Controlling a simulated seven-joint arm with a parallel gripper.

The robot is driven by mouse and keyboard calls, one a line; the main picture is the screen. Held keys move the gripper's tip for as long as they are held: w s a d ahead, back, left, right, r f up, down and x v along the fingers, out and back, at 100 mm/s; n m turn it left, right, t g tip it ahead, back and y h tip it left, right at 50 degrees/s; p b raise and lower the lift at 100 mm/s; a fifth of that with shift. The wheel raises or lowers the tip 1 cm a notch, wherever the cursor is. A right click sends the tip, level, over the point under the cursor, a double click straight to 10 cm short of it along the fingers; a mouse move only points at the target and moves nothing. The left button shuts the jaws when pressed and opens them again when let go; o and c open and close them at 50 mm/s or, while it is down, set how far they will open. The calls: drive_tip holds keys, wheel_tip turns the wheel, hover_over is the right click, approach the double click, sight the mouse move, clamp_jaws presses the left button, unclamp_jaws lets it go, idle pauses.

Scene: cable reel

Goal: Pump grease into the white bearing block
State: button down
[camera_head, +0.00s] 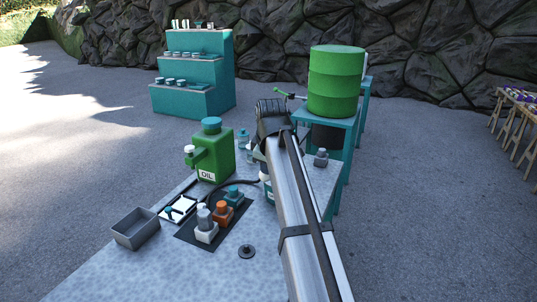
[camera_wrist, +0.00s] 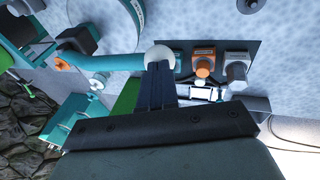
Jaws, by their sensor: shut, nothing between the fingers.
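The white bearing block (camera_head: 206,234) stands on a dark mat beside the orange block (camera_head: 222,216) and the teal block (camera_head: 234,197). In the wrist view the white block (camera_wrist: 236,70) is right of the orange one. A teal lever (camera_wrist: 118,64) with a white ball knob (camera_wrist: 158,53) reaches in from the left. My gripper (camera_wrist: 160,68) is shut and empty, its fingertips at the knob; I cannot tell whether they touch it. A black hose (camera_head: 240,184) runs toward the blocks; its end is unclear. My arm hides much of the lever's base in the head view.
A green oil can (camera_head: 212,160) stands behind the blocks. A grey bin (camera_head: 136,230), a white tray (camera_head: 178,209) and a dark round piece (camera_head: 246,251) are on the table (camera_head: 150,275). A green drum (camera_head: 335,82) stands beyond. The table's front is mostly clear.

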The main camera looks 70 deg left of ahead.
wheel_tip(320, 180, down, 9)
drive_tip(key=t+y, duration=0.2)
drive_tip(key=shift+s+d, duration=0.3)
drive_tip(key=shift+d, duration=0.1)
idle(0.3)
drive_tip(key=v, duration=1.4)
drive_tip(key=shift+s+d, duration=0.45)
drive_tip(key=shift+s, duration=0.05)
